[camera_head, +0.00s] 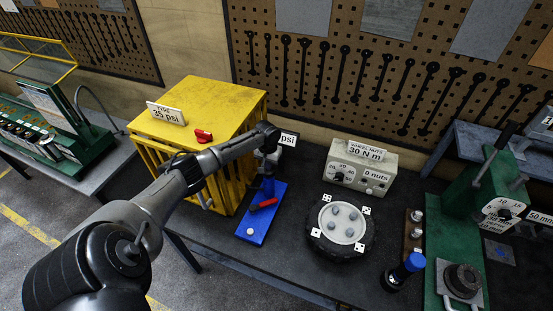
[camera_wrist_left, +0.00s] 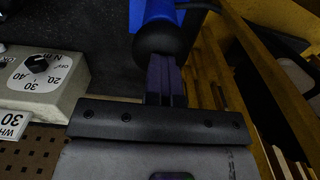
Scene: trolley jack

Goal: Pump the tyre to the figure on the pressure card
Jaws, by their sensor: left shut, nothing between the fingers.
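The white pressure card (camera_head: 166,113) reads "TYRE 35 psi" and stands on the yellow cage (camera_head: 215,95). The blue foot of the pump (camera_head: 257,226) stands on the bench right of the cage, with a red part on it. A "psi" label (camera_head: 289,139) shows behind my left gripper (camera_head: 268,160); its figure is hidden. The left gripper is over the pump. In the left wrist view its fingers (camera_wrist_left: 166,82) are shut, close to the black rounded top (camera_wrist_left: 158,39) of a blue cylinder; contact is unclear. The tyre (camera_head: 322,243) lies flat right of the pump. My right gripper is not in view.
A grey box (camera_head: 353,173) marked "WHEEL NUTS 30 N m" stands behind the tyre. A blue-topped tool (camera_head: 405,270) and a green press (camera_head: 480,195) are at right. A red item (camera_head: 203,136) lies on the cage. Some dark bench lies clear between pump and tyre.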

